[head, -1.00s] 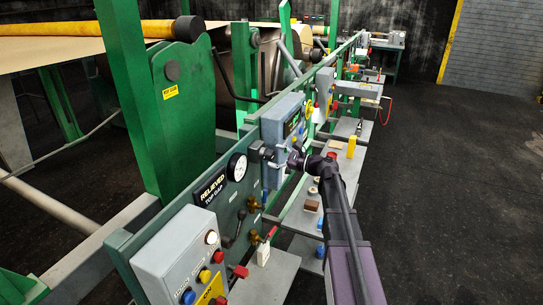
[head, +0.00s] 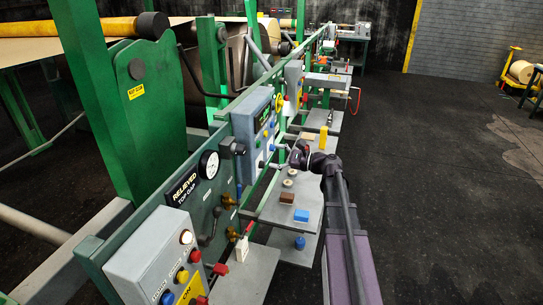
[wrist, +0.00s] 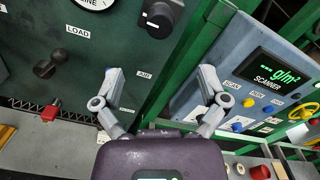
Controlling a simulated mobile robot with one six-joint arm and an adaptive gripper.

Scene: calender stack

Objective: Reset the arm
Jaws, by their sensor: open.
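My gripper (head: 282,148) is at the end of my dark purple arm, in front of the green panel rail. In the wrist view my gripper (wrist: 160,80) has its two grey fingers spread apart, with nothing between them. Beyond the fingers is the dark green panel (wrist: 95,55) with a black knob (wrist: 160,16), a LOAD lever (wrist: 57,64) and an AIR label. The knob also shows in the head view (head: 232,147), left of my gripper and apart from it. The fingers appear clear of the panel.
A blue-grey scanner box (head: 254,125) with a green display is on the rail beside my gripper. Grey shelves (head: 258,268) below hold a brown block (head: 287,197), a blue block (head: 301,215) and small rings. The dark floor (head: 440,200) to the right is open. A yellow cart (head: 518,75) stands far right.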

